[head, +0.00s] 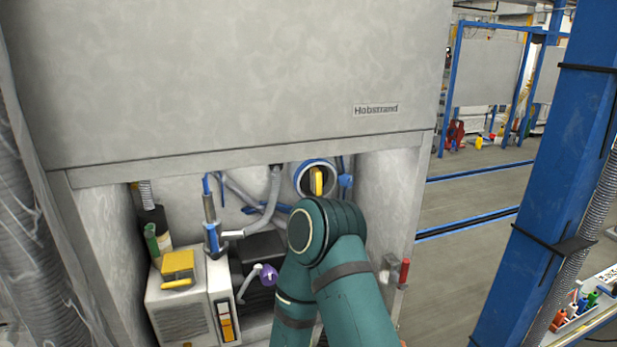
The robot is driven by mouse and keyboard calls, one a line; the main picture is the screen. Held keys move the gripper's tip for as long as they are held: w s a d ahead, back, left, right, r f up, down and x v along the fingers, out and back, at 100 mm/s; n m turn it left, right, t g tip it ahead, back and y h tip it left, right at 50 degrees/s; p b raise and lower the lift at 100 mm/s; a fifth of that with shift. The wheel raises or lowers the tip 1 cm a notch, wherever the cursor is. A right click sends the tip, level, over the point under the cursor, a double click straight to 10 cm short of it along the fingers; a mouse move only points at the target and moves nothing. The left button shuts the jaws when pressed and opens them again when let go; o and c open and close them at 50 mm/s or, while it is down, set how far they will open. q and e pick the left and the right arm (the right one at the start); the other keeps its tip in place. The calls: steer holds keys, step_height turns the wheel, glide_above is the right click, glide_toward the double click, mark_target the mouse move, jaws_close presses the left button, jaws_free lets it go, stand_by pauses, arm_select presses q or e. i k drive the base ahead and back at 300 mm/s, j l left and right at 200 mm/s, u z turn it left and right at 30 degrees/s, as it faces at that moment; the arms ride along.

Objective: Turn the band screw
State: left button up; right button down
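A round pipe mouth with a blue ring (301,180) around it sits at the back of the cabinet's open bay, and a yellow part shows inside it. A small blue fitting (345,181) is just right of the ring; I cannot tell whether it is the band screw. One of my teal arms rises from the bottom centre, its bent joint just below and in front of the ring, hiding its lower edge. No gripper fingers show in the head view.
The grey cabinet (230,70) overhangs the bay. Inside are grey hoses (273,190), a beige unit (180,318) with a yellow block (178,265), a black box (262,245) and a purple knob (268,275). A red handle (404,271) is at right.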

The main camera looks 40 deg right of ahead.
mark_target(346, 180)
steer(key=k+j+z, duration=0.15)
steer(key=z, duration=0.4)
steer(key=i+l+z, duration=0.1)
steer(key=z, duration=0.8)
steer(key=i+j, duration=0.05)
